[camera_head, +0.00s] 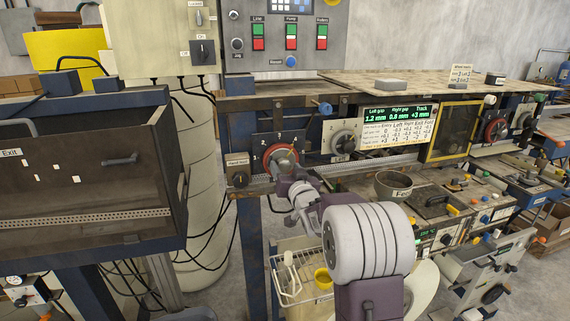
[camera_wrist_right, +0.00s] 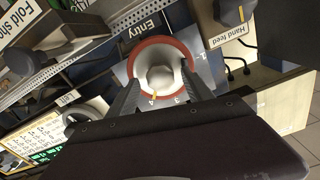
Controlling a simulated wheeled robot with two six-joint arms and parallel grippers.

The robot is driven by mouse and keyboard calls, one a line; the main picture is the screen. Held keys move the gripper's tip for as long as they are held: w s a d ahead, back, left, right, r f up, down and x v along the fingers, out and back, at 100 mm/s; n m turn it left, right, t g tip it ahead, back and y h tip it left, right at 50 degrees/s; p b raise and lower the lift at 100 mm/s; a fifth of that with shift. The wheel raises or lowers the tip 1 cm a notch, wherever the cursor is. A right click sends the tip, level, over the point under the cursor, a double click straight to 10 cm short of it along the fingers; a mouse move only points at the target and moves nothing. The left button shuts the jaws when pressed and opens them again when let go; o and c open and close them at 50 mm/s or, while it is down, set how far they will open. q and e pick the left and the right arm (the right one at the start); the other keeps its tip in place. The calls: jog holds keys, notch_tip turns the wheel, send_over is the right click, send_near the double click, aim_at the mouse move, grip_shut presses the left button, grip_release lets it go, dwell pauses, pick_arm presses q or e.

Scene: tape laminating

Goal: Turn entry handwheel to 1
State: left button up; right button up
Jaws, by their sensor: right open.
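The entry handwheel (camera_head: 279,153) is a pale round knob inside a red ring on a dark numbered plate. In the right wrist view the knob (camera_wrist_right: 160,76) sits centrally under the "Entry" label, with a small yellow mark near the 4. My right gripper (camera_head: 288,173) is at the front of the wheel and partly covers its lower right. In the right wrist view the gripper (camera_wrist_right: 161,86) is open, with one finger on each side of the knob. I cannot tell whether the fingers touch it. My left gripper is not in view.
A "Hand feed" switch (camera_head: 239,179) is left of the wheel. A second, pale dial (camera_head: 341,140) and a gap readout (camera_head: 395,128) are to the right. A dark exit cabinet (camera_head: 80,170) stands at the left. A grey pot (camera_head: 393,185) is right of my arm.

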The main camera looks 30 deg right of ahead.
jog(key=shift+w+d+r, duration=0.1)
jog(key=shift+w+r, duration=0.05)
jog(key=shift+w, duration=0.25)
jog(key=shift+w, duration=0.1)
